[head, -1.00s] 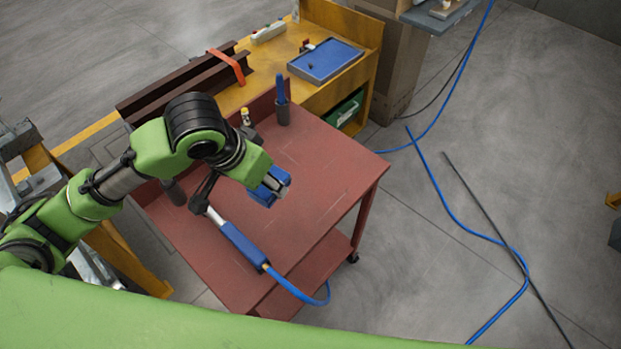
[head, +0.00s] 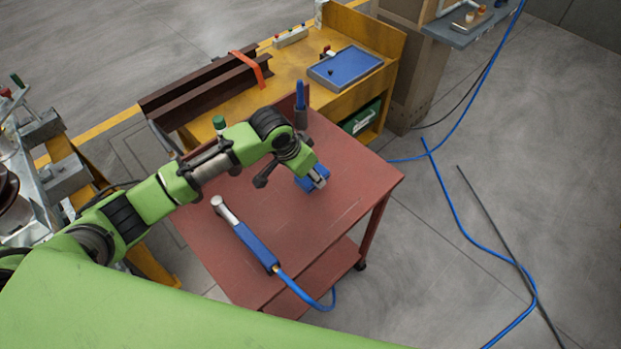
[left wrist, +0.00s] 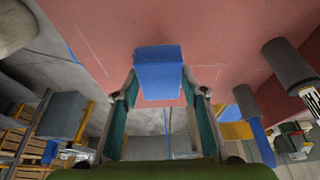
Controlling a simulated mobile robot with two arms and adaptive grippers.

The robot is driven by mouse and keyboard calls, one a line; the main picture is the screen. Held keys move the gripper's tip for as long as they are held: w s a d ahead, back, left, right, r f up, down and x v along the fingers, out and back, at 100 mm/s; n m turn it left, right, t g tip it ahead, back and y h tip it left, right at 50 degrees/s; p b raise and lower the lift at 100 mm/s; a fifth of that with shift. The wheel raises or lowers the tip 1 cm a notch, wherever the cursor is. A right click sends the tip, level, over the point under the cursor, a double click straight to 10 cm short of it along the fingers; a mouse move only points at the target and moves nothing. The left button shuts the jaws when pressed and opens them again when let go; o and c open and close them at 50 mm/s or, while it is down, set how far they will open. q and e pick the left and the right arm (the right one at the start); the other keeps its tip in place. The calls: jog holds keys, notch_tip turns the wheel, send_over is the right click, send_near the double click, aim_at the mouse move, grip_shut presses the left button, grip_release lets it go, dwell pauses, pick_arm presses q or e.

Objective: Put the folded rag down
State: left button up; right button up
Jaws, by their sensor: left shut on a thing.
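The folded rag (head: 306,184) is a small blue block of cloth. My left gripper (head: 319,180) is shut on it, over the right part of the red cart top (head: 345,205) in the head view. In the left wrist view the rag (left wrist: 158,76) sits between the two fingertips (left wrist: 160,88), with the red cart top (left wrist: 225,25) behind it. I cannot tell whether the rag touches the cart top. My right gripper is in neither view.
A blue-handled tool (head: 253,243) with a hose lies on the cart's front left. A holder (head: 301,117) with a blue-handled item stands at the cart's back. Behind is a yellow bench with a blue tray (head: 345,67) and brown beams (head: 205,90). The cart's right side is clear.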

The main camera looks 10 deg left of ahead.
pick_arm(q)
jog(key=shift+w+f, duration=0.4)
jog(key=shift+f, duration=1.65)
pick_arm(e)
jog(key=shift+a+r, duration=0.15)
pick_arm(q)
jog(key=shift+f, duration=0.1)
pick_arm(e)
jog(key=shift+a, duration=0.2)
pick_arm(q)
jog(key=o, duration=1)
jog(key=shift+r, duration=0.3)
jog(key=v, duration=1.1)
jog(key=shift+s+r, duration=0.1)
jog(key=shift+r, duration=0.25)
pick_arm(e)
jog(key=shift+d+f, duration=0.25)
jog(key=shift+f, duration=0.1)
